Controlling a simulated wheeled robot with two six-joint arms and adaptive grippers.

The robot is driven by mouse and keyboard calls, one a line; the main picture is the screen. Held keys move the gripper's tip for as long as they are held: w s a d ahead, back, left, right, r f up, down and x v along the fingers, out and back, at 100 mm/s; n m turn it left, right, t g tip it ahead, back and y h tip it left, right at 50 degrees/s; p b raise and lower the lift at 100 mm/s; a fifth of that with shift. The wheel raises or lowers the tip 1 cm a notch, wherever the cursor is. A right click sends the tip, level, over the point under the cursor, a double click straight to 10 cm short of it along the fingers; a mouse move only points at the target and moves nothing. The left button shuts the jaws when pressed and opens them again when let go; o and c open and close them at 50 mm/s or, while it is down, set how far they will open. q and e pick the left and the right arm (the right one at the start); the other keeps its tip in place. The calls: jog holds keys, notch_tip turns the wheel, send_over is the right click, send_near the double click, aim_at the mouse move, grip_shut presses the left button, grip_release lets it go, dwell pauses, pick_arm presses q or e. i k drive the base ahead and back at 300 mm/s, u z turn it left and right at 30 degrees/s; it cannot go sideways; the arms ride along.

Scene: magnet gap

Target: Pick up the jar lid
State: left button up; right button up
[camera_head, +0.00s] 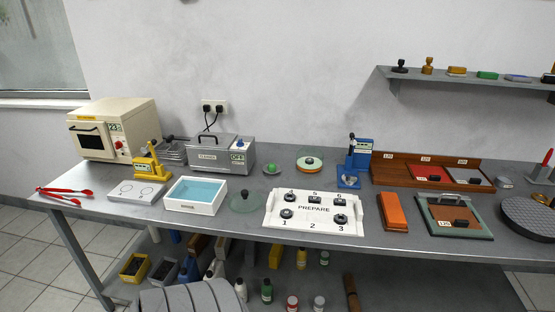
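A round, greenish see-through lid (244,202) with a dark knob on top lies on the grey table, between the white tub of blue liquid and the white numbered board. It looks like the jar lid, though I see no jar clearly belonging to it. It lies flat with nothing on it. Neither of my grippers is in view.
The white tub (196,195) stands close left of the lid, and the PREPARE board (313,228) with several dark knobbed pieces close right. The grey cleaner box (222,155) stands behind. A small green-topped dish (271,169) and an orange-rimmed disc (309,164) lie farther back.

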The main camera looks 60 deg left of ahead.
aim_at(245, 201)
jog(key=u, duration=0.45)
jog(key=i, duration=0.8)
jog(key=u, duration=0.75)
